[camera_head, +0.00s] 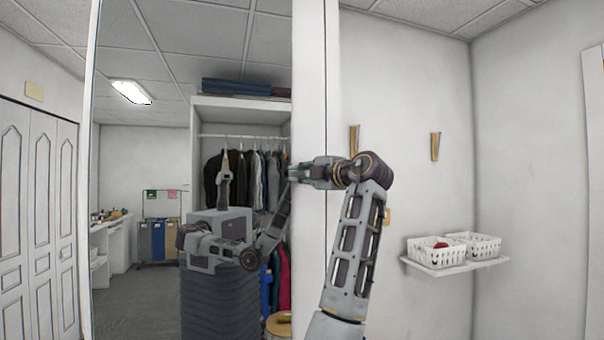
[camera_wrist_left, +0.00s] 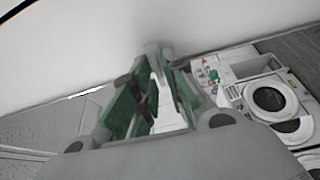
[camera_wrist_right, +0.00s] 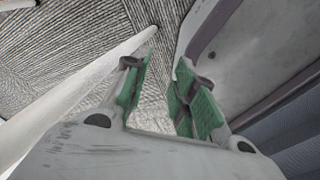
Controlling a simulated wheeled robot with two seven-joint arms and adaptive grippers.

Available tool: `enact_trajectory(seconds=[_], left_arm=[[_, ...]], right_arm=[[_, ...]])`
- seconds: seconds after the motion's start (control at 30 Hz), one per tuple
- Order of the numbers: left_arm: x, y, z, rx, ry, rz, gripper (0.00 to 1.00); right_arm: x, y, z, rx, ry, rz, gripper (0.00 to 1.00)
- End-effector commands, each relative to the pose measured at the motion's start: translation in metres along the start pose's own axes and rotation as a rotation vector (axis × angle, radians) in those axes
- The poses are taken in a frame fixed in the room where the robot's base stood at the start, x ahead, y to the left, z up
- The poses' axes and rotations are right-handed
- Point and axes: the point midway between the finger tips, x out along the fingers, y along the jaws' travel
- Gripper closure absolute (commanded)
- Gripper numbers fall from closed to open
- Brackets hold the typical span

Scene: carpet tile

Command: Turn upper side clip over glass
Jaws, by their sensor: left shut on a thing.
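The tall mirror glass (camera_head: 150,80) fills the left-middle of the head view and reflects my body. My left gripper (camera_head: 296,172) is at the glass's right edge, partway up. In the left wrist view my left gripper (camera_wrist_left: 158,85) has its green-padded fingers close around a small pale piece, seemingly the side clip (camera_wrist_left: 165,105). The clip is mostly hidden by the fingers, so its angle to the glass cannot be told. My right gripper (camera_wrist_right: 160,90) is open and empty in the right wrist view, over carpet. It is not directly visible in the head view.
A white wall strip (camera_head: 312,245) borders the glass. To the right, a wall shelf (camera_head: 455,266) holds white baskets (camera_head: 436,250). Folding white doors (camera_head: 40,210) stand at left. A washer-like machine (camera_wrist_left: 268,98) shows in the left wrist view.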

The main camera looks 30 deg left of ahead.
Motion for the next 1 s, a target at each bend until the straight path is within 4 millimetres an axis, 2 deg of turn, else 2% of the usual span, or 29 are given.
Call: enact_trajectory(seconds=[0.3, 0.57, 0.6, 0.7, 0.9, 1.0], left_arm=[[0.0, -0.001, 0.0, -0.041, 0.001, -0.018, 1.0], [0.0, -0.001, 0.0, -0.04, 0.001, -0.018, 1.0], [0.0, -0.001, 0.0, -0.04, 0.001, -0.018, 0.83], [0.0, -0.001, 0.0, -0.04, 0.0, -0.018, 0.73], [0.0, 0.0, 0.0, -0.04, 0.0, -0.017, 0.73], [0.0, 0.0, 0.0, -0.04, 0.0, -0.017, 0.73]], right_arm=[[-0.002, -0.009, -0.002, 0.003, 0.002, -0.01, 0.73], [-0.001, -0.009, -0.01, 0.003, 0.01, -0.009, 0.73], [-0.001, -0.008, -0.012, 0.003, 0.012, -0.008, 0.73], [-0.001, -0.005, -0.015, 0.002, 0.016, -0.005, 0.73], [-0.001, 0.004, -0.015, -0.001, 0.016, 0.004, 0.73], [-0.001, 0.001, -0.001, -0.002, 0.0, 0.0, 0.73]])
